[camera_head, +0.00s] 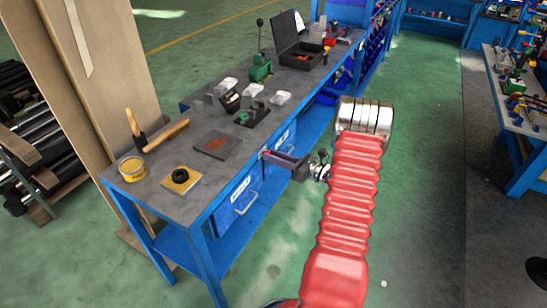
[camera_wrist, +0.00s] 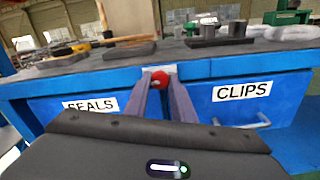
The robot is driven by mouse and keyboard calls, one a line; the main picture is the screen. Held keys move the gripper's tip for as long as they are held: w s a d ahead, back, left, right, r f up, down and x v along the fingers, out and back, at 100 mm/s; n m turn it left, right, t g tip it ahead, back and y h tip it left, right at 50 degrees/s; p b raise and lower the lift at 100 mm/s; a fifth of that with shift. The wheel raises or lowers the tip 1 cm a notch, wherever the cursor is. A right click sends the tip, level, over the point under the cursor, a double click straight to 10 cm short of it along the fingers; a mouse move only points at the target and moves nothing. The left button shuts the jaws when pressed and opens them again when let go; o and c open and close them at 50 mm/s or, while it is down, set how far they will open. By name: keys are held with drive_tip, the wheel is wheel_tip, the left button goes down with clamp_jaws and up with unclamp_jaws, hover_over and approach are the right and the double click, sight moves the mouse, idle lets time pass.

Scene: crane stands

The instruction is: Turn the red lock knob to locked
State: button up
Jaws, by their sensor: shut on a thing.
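The red lock knob (camera_wrist: 159,80) sits on a light plate at the front edge of the blue workbench, between the SEALS and CLIPS drawers in the wrist view. My gripper (camera_wrist: 159,84) has its two fingers on either side of the knob, shut on it. In the head view my gripper (camera_head: 268,156) reaches the bench front from the right, and its fingertips meet the bench edge there. The knob is mostly hidden by the fingers in the head view. Which way the knob is turned cannot be told.
The SEALS drawer (camera_wrist: 85,104) and CLIPS drawer (camera_wrist: 245,95) flank the knob, with a handle below CLIPS. The green floor right of my arm is clear.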

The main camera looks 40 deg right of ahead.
drive_tip(key=shift+a, duration=0.1)
clamp_jaws()
drive_tip(key=shift+n, duration=0.3)
drive_tip(key=shift+s+a+f+n, duration=0.1)
drive_tip(key=shift+f+n, duration=0.1)
drive_tip(key=shift+n, duration=8.3)
drive_tip(key=shift+f+n, duration=0.15)
drive_tip(key=shift+n, duration=8.35)
